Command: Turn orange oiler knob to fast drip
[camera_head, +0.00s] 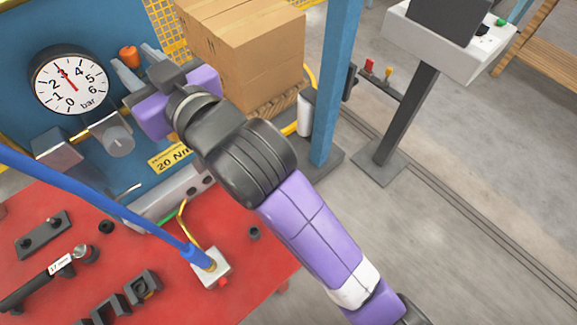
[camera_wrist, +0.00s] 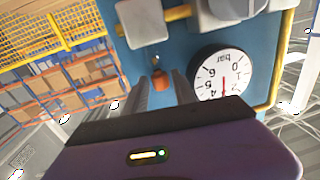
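The orange oiler knob (camera_head: 128,55) is on the blue panel, right of the round pressure gauge (camera_head: 70,80). In the wrist view the knob (camera_wrist: 160,80) shows between the two grey fingers of my gripper (camera_wrist: 161,86). The gripper is open, with a finger on each side of the knob and visible gaps in the wrist view. In the head view my gripper (camera_head: 131,63) reaches the knob from the lower right. I cannot tell how deep the knob sits between the fingertips.
A grey knob (camera_head: 118,141) on a valve block sits below the gauge. The red bench (camera_head: 60,225) holds tools, and a blue hose (camera_head: 90,207) crosses over it. Cardboard boxes (camera_head: 245,45) and a blue post (camera_head: 336,85) stand right of the panel.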

